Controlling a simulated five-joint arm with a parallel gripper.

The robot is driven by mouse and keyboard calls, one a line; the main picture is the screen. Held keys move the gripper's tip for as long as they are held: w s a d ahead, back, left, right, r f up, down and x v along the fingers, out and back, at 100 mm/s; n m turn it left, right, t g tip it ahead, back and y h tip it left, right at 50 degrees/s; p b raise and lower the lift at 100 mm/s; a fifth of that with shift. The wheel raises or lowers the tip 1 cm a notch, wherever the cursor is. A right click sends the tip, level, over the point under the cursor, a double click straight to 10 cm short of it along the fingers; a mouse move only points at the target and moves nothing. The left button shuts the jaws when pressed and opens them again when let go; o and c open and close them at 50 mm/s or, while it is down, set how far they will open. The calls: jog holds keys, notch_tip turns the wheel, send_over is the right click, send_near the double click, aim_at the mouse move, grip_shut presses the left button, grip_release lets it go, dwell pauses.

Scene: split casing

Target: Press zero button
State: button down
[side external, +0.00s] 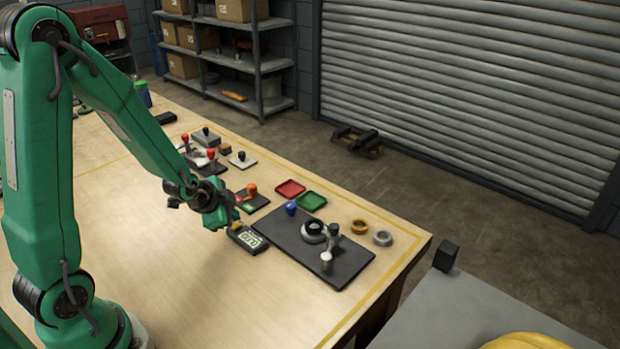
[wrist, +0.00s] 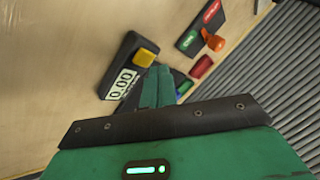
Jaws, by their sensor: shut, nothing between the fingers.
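A dark handheld-sized meter (side external: 247,238) with a display lies on the wooden table in the side view. In the wrist view the meter (wrist: 130,50) shows a display (wrist: 121,83) reading 0.00 and a yellow button (wrist: 146,57) beside it. I cannot read a label on the button. My gripper (side external: 229,222) is low over the meter in the side view, where it hides the button. In the wrist view my green fingers (wrist: 158,72) are shut and empty, their tips close beside the yellow button. I cannot tell whether they touch it.
A dark plate (side external: 310,250) with a blue knob and metal parts lies right of the meter. Red (side external: 290,189) and green (side external: 311,201) trays and an orange-knobbed panel (wrist: 213,41) are near. Several knobbed blocks stand farther back. The table's front left is clear.

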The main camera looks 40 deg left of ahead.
aim_at(234, 228)
jog(key=shift+r, duration=0.15)
jog(key=shift+r, duration=2.35)
jog(key=shift+r, duration=0.1)
jog(key=shift+d+r, duration=0.15)
jog(key=s+d+r+n+g+h, duration=0.1)
jog(key=s+d+r+n, duration=0.6)
jog(key=s+r, duration=0.7)
jog(key=shift+s+d+r+g+h, duration=0.35)
jog(key=shift+s+d, duration=0.2)
jog(key=shift+d, duration=0.7)
